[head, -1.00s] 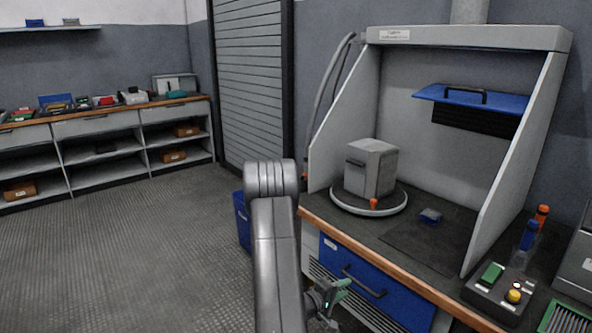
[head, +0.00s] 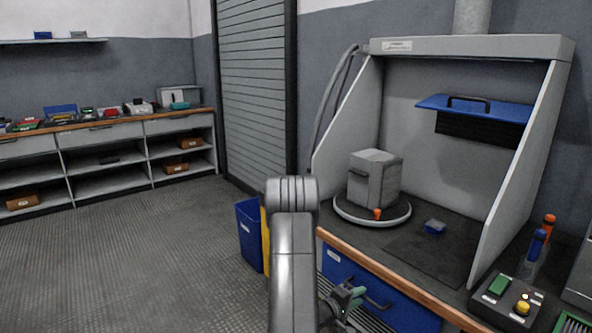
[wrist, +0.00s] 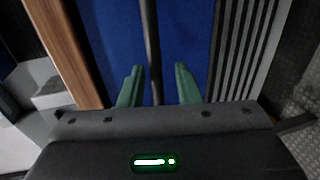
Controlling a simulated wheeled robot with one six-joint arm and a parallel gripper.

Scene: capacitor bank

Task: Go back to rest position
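My gripper (head: 345,302) is low in front of the bench, partly hidden by my arm in the head view. In the wrist view its two green fingers (wrist: 158,86) stand apart with nothing between the tips. The blue drawer front (wrist: 185,35) fills the background there, with its dark bar handle (wrist: 152,40) in line with the gap between the fingers. The fingers appear clear of the handle, but the exact distance cannot be told. In the head view the blue drawer (head: 395,307) sits under the bench top and looks shut.
The bench's wooden edge (head: 400,280) runs above the drawer. A grey box (head: 375,180) stands on a round turntable (head: 350,213) inside the hood (head: 470,47). A blue bin (head: 250,236) stands left of the bench. The floor (head: 130,255) at left is open.

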